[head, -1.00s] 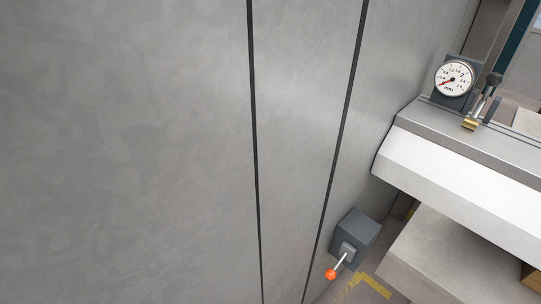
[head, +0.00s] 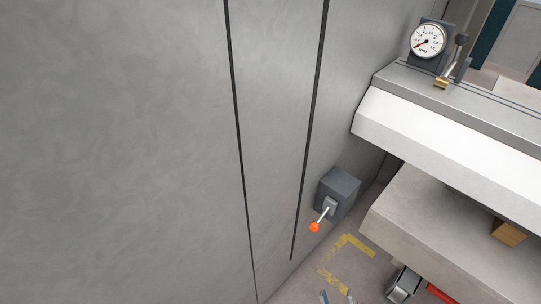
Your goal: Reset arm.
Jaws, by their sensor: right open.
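My right gripper (head: 337,297) shows only as two small fingertips at the bottom edge, apart and with nothing seen between them. The rest of it is cut off by the frame. It is below the dark grey box (head: 340,189) on the machine's side wall. From this box a short lever with an orange knob (head: 314,227) points down and to the left. The fingertips appear apart from the knob. My left gripper is out of view.
A tall grey panel wall (head: 120,150) fills the left. At right are a white beam (head: 440,130), a dial gauge (head: 428,41) and a black-knobbed lever (head: 461,40). A grey slab (head: 420,210) lies below. Yellow markings (head: 357,244) are on the floor.

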